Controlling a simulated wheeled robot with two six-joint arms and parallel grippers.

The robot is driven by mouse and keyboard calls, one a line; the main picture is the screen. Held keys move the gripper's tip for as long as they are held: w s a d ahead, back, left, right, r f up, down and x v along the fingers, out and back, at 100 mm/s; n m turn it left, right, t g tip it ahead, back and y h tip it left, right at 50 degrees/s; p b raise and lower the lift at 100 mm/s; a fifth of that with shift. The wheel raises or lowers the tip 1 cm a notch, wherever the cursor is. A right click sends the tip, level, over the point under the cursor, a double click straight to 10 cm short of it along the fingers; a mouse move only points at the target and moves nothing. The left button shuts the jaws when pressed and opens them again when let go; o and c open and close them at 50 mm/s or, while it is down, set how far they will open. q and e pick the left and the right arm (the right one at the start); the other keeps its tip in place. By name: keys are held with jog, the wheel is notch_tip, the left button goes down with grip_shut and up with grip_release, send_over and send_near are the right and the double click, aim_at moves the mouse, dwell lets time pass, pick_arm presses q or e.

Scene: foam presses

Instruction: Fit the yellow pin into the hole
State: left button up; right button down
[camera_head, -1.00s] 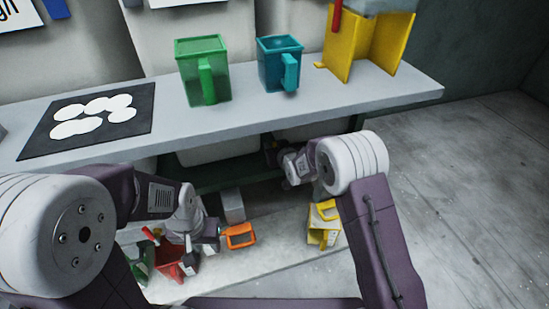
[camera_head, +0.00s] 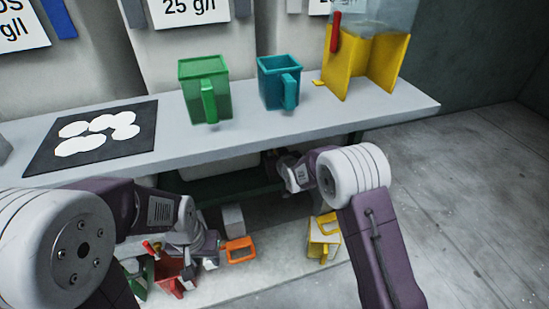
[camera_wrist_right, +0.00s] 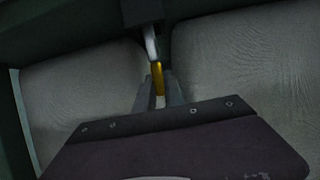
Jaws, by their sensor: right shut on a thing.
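The yellow pin (camera_wrist_right: 158,76) shows in the right wrist view, upright in the picture between the fingers of my right gripper (camera_wrist_right: 159,92), which is shut on it. The pin's upper end meets or overlaps a pale metal rod (camera_wrist_right: 151,42) below a dark block (camera_wrist_right: 142,12). I cannot tell whether they touch, and no hole opening is visible. In the head view my right gripper (camera_head: 275,162) is dark and partly hidden under the bench. My left gripper (camera_head: 206,250) is low at the left, above the lower shelf; its jaws are too unclear to read.
The grey bench (camera_head: 330,123) carries a green jug (camera_head: 204,90), a teal jug (camera_head: 278,80), a yellow stand (camera_head: 365,65) and a black mat (camera_head: 45,150) with white discs. Below are red (camera_head: 172,275), orange (camera_head: 240,250) and yellow (camera_head: 322,240) containers. Pale bulky shapes (camera_wrist_right: 225,50) flank the pin.

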jog(key=s+d+r+p, duration=0.5)
jog(key=d+r, duration=0.3)
jog(key=d, duration=0.2)
jog(key=shift+d+r, duration=0.2)
jog(key=shift+d, duration=0.05)
